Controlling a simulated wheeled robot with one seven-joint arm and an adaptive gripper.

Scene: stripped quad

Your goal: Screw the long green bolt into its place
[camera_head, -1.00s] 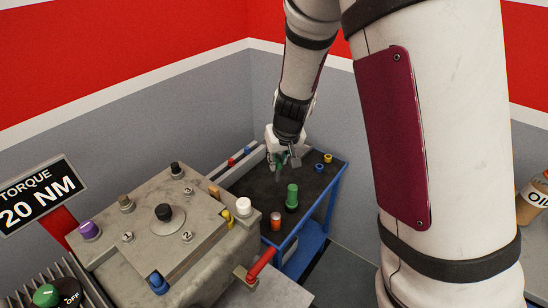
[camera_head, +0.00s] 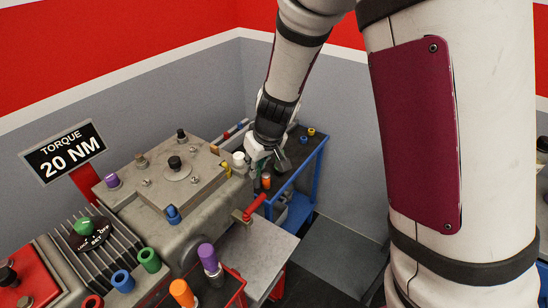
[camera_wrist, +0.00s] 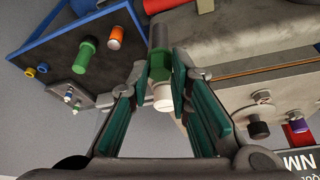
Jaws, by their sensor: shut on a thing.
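My gripper (camera_wrist: 160,82) is shut around a bolt in the wrist view. The bolt's dark grey shank (camera_wrist: 158,38) reaches out past the fingertips, and its green head is partly hidden between the teal pads. In the head view my gripper (camera_head: 268,152) is beside the right corner of the grey housing (camera_head: 190,215), over the near end of the blue trolley; the held bolt is hard to make out there. Another green piece (camera_wrist: 85,52) stands on the trolley, beside an orange one (camera_wrist: 115,38). The housing's top plate (camera_head: 172,196) carries small numbered fittings and a black centre knob (camera_head: 175,163).
A white cap (camera_head: 238,159) stands close to my gripper on the housing. A red-handled lever (camera_head: 254,207) sticks out below. Purple (camera_head: 113,181) and blue (camera_head: 173,215) knobs rise from the housing. The blue trolley (camera_head: 308,175) stands behind, with coloured rings at its far end.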

